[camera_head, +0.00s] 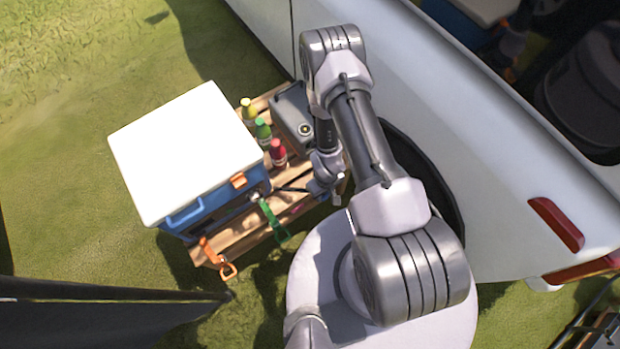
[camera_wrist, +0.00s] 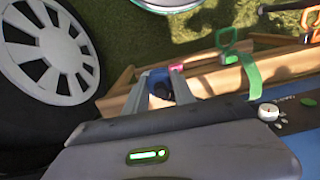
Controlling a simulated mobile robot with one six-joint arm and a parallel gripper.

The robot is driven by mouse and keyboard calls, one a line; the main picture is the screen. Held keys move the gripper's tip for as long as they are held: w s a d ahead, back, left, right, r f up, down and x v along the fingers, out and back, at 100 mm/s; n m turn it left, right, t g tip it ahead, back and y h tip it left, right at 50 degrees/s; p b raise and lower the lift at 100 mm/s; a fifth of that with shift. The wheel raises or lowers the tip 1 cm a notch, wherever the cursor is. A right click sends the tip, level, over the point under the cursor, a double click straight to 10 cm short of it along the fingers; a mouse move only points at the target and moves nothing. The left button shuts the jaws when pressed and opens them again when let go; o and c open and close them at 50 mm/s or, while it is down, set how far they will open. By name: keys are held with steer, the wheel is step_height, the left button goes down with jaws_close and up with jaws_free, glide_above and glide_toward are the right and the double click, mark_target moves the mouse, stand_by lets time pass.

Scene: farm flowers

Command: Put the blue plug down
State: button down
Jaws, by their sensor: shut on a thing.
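The blue plug (camera_wrist: 160,86) is a small dark blue piece between the two silver fingers of my gripper (camera_wrist: 157,88) in the wrist view. The fingers are shut on it. It is held over or close to the wooden pallet (camera_wrist: 218,82); I cannot tell whether it touches the slats. The plug cannot be made out there.
A blue cooler (camera_head: 186,217) with a white lid stands on the pallet. Yellow (camera_head: 248,111), green (camera_head: 263,131) and red (camera_head: 278,152) bottles and a grey box (camera_head: 292,106) are close by. Green (camera_head: 273,222) and orange (camera_head: 225,268) straps hang at the front. The white car (camera_head: 480,150) is right.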

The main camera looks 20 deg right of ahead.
steer(key=s+f, duration=0.3)
steer(key=f, duration=0.2)
steer(key=b, duration=0.6)
glide_above(310, 176)
steer(key=s, duration=0.2)
steer(key=shift+w+a+f, duration=0.1)
steer(key=shift+a+f, duration=0.1)
steer(key=shift+f, duration=0.25)
steer(key=f+b, duration=0.2)
steer(key=f, duration=0.1)
steer(key=shift+w+f+b, duration=0.25)
steer(key=shift+f+b, duration=0.1)
steer(key=shift+b, duration=0.05)
steer(key=shift+r, duration=0.2)
steer(key=shift+f, duration=0.6)
steer(key=c, duration=1.1)
jaws_free()
steer(key=shift+o, duration=0.2)
